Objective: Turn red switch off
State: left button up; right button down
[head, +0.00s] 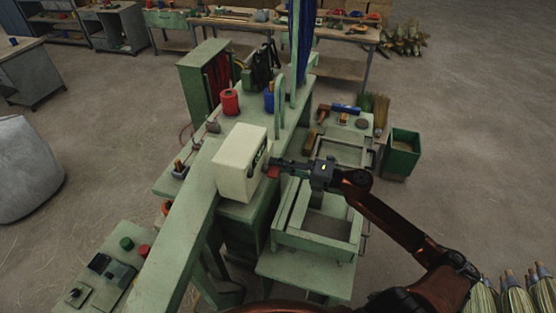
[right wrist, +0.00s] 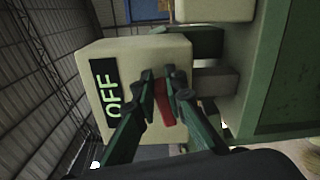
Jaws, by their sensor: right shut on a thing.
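The cream switch box (head: 241,163) sits on the green machine beam in the middle of the head view. It also fills the middle of the right wrist view (right wrist: 172,55), with a black label (right wrist: 106,92) reading OFF in green letters. The red switch (head: 273,172) is on the box's right side. My right gripper (head: 280,165) reaches it from the right. In the right wrist view the red switch (right wrist: 164,103) lies between the two fingers of my right gripper (right wrist: 165,85), which is shut on it. The fingers hide part of the switch. My left gripper is not in view.
A green tray frame (head: 318,245) stands below my right arm. A red spool (head: 230,102) and a blue spool (head: 269,97) stand on the machine behind the box. A control panel (head: 112,268) with buttons is at lower left. A green bin (head: 402,153) stands at right.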

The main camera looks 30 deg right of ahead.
jog(key=shift+f+m+p, duration=0.25)
jog(key=shift+m+p, duration=0.4)
jog(key=shift+m, duration=0.45)
jog(key=c, duration=2)
grip_release()
jog(key=shift+o, duration=0.2)
jog(key=v, duration=1.2)
